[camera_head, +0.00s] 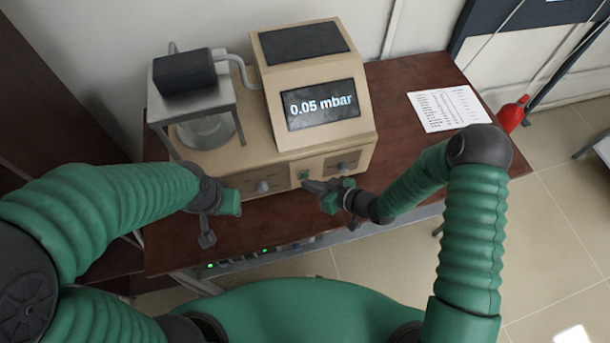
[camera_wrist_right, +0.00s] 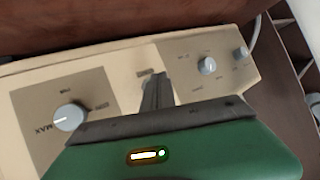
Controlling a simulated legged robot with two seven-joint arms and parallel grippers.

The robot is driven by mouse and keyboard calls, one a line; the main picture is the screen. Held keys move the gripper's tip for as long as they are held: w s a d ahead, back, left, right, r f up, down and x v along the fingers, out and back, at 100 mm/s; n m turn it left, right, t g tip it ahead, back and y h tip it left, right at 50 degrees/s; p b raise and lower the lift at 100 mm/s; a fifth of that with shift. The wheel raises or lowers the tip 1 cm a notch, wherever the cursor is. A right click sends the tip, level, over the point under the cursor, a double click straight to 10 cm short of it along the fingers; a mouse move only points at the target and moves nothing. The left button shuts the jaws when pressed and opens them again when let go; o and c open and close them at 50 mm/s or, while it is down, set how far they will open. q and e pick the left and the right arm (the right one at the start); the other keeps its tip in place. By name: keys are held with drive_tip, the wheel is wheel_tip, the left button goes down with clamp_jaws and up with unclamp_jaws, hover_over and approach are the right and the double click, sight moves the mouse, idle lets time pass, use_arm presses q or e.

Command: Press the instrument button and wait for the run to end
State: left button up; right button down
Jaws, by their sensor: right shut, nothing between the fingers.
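The beige instrument (camera_head: 330,70) stands on the dark red table, its screen (camera_head: 320,104) reading "0.05 mbar". In the right wrist view the closed fingers (camera_wrist_right: 158,90) point at the middle panel (camera_wrist_right: 135,85) and hide the button. My left gripper (camera_head: 222,205) hangs in front of the instrument's left part; its finger opening is unclear.
A glass vessel (camera_head: 207,130) sits under a metal stand with a black block (camera_head: 184,71) at left. A printed sheet (camera_head: 448,108) lies on the table's right.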

drive_tip(key=shift+w+a, duration=0.1)
drive_tip(key=shift+w, duration=0.35)
idle(0.5)
idle(0.3)
drive_tip(key=shift+s+d, duration=0.3)
drive_tip(key=shift+s, duration=0.55)
drive_tip(key=s, duration=0.1)
drive_tip(key=s+d, duration=0.1)
drive_tip(key=s, duration=0.2)
drive_tip(key=shift+s+d, duration=0.25)
drive_tip(key=shift+s, duration=0.15)
